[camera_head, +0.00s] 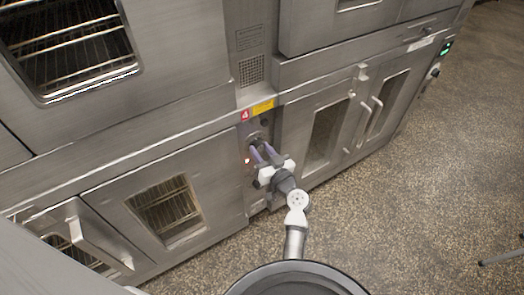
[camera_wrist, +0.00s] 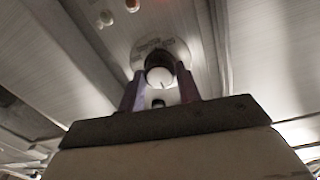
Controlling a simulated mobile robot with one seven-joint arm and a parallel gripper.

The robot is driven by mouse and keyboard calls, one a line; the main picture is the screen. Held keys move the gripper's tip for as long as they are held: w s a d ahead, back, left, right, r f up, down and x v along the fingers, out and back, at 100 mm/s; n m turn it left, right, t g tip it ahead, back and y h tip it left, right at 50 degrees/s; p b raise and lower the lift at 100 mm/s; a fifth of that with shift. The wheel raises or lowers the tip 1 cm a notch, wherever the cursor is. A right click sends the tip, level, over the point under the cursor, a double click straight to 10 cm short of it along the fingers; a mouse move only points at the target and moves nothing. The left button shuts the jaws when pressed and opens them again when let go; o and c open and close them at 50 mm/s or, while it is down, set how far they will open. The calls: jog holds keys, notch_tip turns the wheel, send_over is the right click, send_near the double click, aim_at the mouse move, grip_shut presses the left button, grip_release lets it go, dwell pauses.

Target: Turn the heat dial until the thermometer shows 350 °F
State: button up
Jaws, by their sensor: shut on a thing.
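The heat dial (camera_wrist: 158,65) is a round dark knob on a pale round scale plate (camera_wrist: 177,46), in the upper middle of the wrist view. My gripper (camera_wrist: 160,82) is shut on it, with one purple-grey finger on each side. In the head view my gripper (camera_head: 259,151) reaches the narrow control panel between two oven doors, and its fingers largely hide the dial. The dial's scale marks are too blurred to read. I cannot make out a thermometer or its reading in either view.
Steel oven doors stand left (camera_head: 165,210) and right (camera_head: 318,140) of the panel, with protruding handles (camera_head: 367,118). Small round fittings (camera_wrist: 105,18) sit near the dial. A green-lit display (camera_head: 447,47) shows far right, unreadable. The speckled floor (camera_head: 430,170) is open at right.

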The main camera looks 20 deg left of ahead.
jog(key=shift+m, duration=0.3)
jog(key=shift+m+b, duration=0.35)
jog(key=shift+m, duration=0.65)
jog(key=m, duration=0.3)
jog(key=shift+m, duration=0.3)
jog(key=m, duration=0.3)
jog(key=m+p, duration=0.1)
jog(key=m, duration=0.2)
jog(key=shift+r+g+p, duration=0.2)
jog(key=shift+g+p, duration=0.1)
jog(key=m+p, duration=0.3)
jog(key=m, duration=0.3)
jog(key=shift+w, duration=0.1)
jog(key=m+p, duration=0.2)
jog(key=m, duration=0.1)
jog(key=shift+m, duration=0.3)
jog(key=shift+m+p, duration=0.8)
jog(key=shift+m, duration=0.7)
jog(key=shift+g, duration=0.3)
